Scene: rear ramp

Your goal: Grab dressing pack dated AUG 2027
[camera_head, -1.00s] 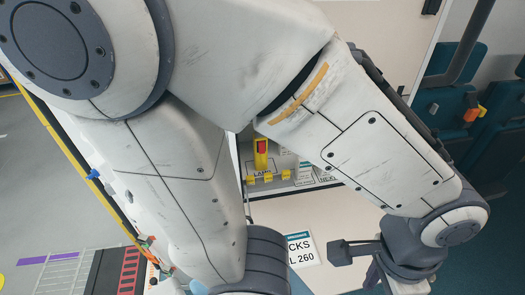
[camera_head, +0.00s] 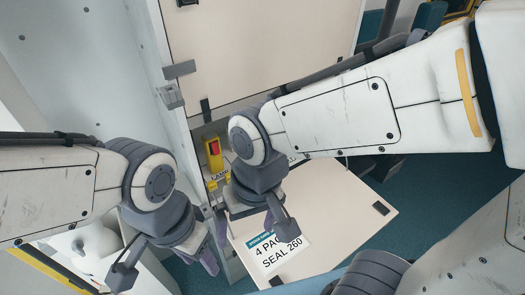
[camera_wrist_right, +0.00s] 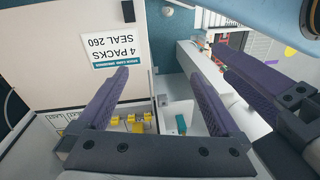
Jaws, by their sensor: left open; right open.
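No dressing pack with a readable AUG 2027 date shows in either view. A small teal item (camera_wrist_right: 181,124) stands in a white compartment in the right wrist view; I cannot tell what it is. My right gripper (camera_head: 254,226) is open and empty in front of the compartment opening. In the right wrist view its two purple fingers (camera_wrist_right: 160,76) are spread wide, with the opening below and between them. My left gripper (camera_head: 165,268) is open at the lower left of the head view, left of the right gripper.
A lowered cream flap (camera_head: 345,205) carries a sign (camera_head: 278,252) reading "4 PACKS SEAL 260". A red and yellow device (camera_head: 214,153) and yellow clips (camera_wrist_right: 135,124) sit at the compartment. A tall cream panel (camera_head: 260,55) stands above. Teal floor (camera_head: 440,220) lies to the right.

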